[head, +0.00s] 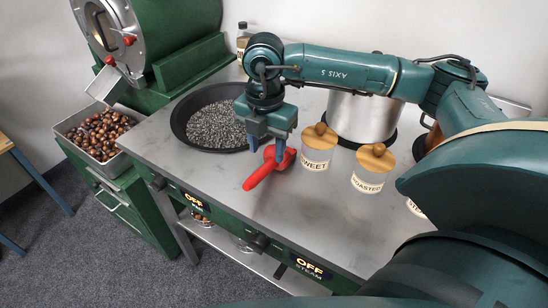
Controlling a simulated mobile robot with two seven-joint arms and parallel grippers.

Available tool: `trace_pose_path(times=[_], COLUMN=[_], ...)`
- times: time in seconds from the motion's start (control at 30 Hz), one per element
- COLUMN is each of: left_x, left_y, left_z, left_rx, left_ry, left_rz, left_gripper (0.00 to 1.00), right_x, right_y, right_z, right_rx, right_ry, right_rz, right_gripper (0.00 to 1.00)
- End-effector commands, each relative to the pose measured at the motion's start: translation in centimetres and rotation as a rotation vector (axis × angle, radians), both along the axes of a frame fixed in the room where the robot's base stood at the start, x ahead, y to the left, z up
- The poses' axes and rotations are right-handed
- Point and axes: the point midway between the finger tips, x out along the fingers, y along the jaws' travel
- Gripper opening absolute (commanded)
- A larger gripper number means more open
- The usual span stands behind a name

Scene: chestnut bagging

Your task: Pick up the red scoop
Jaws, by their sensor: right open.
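The red scoop (260,174) lies on the grey counter, its handle pointing toward the front left. My right gripper (268,146) points down at the scoop's back part, with its fingers open. The fingers overlap the scoop in the picture, and I cannot tell whether they touch it. Part of the scoop is hidden behind the fingers. My left gripper is out of view.
A dark pan (178,122) of grey granules is left of the gripper. Lidded jars marked SWEET (316,160) and ROASTED (368,181) stand to the right, before a steel pot (358,118). A chestnut bin (82,152) is at left. The counter's front (225,192) is clear.

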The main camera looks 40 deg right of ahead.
Motion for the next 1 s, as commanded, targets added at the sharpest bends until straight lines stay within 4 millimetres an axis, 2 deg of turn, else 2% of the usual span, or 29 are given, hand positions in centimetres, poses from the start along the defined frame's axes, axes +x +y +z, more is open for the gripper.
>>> trace_pose_path(times=[0.1,0.33,0.6,0.9,1.0], left_x=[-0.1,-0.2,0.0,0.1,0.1], left_y=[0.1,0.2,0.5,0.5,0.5], left_z=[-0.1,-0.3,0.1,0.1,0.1], left_rx=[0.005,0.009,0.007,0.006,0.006], left_ry=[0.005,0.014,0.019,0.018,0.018], left_rz=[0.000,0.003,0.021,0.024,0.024], left_gripper=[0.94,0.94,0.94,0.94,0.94], right_x=[0.0,0.3,0.8,0.8,0.8], right_y=[0.0,-0.1,-0.4,-0.3,-0.3], right_z=[-1.6,-3.2,-7.0,-7.6,-7.6], right_rx=[0.000,0.001,0.002,0.002,0.002], right_ry=[0.002,0.002,0.003,0.000,0.000], right_rz=[0.000,0.001,0.001,0.002,0.002], right_gripper=[0.45,0.45,0.45,0.45,0.37])
